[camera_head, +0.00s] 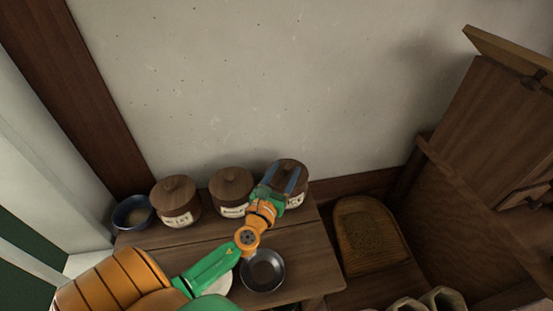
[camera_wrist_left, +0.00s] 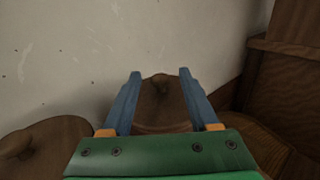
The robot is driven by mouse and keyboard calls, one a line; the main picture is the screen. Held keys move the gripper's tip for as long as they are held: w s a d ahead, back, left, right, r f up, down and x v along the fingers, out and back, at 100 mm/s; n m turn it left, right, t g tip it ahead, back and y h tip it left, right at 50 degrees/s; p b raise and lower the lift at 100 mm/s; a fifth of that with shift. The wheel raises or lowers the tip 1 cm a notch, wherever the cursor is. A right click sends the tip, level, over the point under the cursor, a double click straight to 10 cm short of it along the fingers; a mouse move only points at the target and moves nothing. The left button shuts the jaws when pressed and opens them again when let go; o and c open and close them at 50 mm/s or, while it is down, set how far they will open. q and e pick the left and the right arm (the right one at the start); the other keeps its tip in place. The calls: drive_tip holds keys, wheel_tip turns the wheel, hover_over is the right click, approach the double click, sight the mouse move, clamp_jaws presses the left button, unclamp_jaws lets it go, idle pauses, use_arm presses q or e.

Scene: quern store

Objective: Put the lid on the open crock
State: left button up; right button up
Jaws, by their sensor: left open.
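Three labelled crocks stand in a row against the wall. The left crock (camera_head: 179,218) and the middle crock (camera_head: 224,208) wear dark wooden knobbed lids. The right crock (camera_head: 299,201) is partly hidden by my left gripper (camera_head: 282,177). A brown wooden lid (camera_wrist_left: 160,108) with a knob shows at the right crock, and it appears to sit on top; its seating at the rim is hidden. My left gripper is open, its blue fingers (camera_wrist_left: 160,74) spread on either side of the lid's knob in the wrist view. My right gripper is out of view.
A blue bowl (camera_head: 120,218) stands at the table's left end. A dark metal bowl (camera_head: 263,287) and a pale dish (camera_head: 224,286) are near the front, beside my arm. A woven-topped wooden piece (camera_head: 367,240) and a wooden cabinet (camera_head: 490,130) are to the right.

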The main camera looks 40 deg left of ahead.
use_arm(q)
drive_tip(key=b+v, duration=0.1)
drive_tip(key=v, duration=0.8)
drive_tip(key=shift+s, duration=0.35)
drive_tip(key=shift+d, duration=0.1)
